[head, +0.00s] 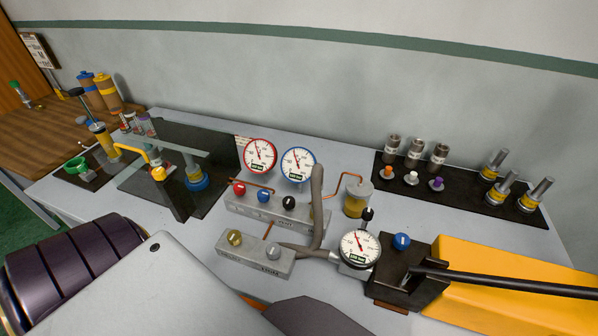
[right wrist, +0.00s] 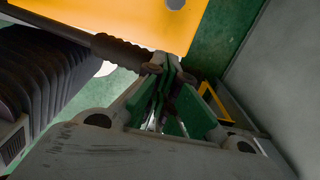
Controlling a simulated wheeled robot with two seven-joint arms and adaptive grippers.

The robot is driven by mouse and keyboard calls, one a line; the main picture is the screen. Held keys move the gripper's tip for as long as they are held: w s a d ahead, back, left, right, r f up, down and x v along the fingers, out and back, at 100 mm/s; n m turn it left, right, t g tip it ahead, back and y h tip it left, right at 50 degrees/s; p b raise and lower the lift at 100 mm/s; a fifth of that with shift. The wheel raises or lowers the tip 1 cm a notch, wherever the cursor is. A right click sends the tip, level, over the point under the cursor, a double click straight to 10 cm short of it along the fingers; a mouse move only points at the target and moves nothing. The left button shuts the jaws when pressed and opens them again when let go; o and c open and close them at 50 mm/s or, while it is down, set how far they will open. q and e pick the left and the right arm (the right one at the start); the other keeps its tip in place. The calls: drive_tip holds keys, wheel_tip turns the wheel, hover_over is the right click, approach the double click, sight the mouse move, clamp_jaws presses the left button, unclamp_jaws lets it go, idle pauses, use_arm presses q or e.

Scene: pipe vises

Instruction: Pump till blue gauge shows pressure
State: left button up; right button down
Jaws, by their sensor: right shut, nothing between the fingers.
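The blue-rimmed gauge (head: 297,165) stands at the back of the grey manifold in the head view. Its needle appears to point upward; the reading is too small to tell. The pump has a yellow body (head: 485,268), a black lever (head: 500,281) running right out of frame, and its own gauge (head: 360,248). In the right wrist view the lever's black ribbed grip (right wrist: 122,52) lies beside the yellow body. My right gripper (right wrist: 168,73) is shut and empty, its green fingertips close by the grip's end; I cannot tell whether they touch. My left gripper is not in view.
A red-rimmed gauge (head: 260,155) stands left of the blue one. Red, blue and black knobs (head: 263,196) are on the manifold (head: 255,208). A smaller block (head: 243,257) sits in front. A black tray (head: 460,200) with fittings lies back right; a dark transparent guard (head: 185,135) stands left.

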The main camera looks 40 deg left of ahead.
drive_tip(key=shift+s+a+r+p, duration=0.1)
drive_tip(key=shift+r+p, duration=0.25)
drive_tip(key=shift+r, duration=0.4)
drive_tip(key=shift+s+a+r+p, duration=0.1)
drive_tip(key=shift+r+p, duration=0.25)
drive_tip(key=shift+r, duration=0.35)
wheel_tip(320, 180, up, 5)
drive_tip(key=p, duration=0.3)
idle(0.4)
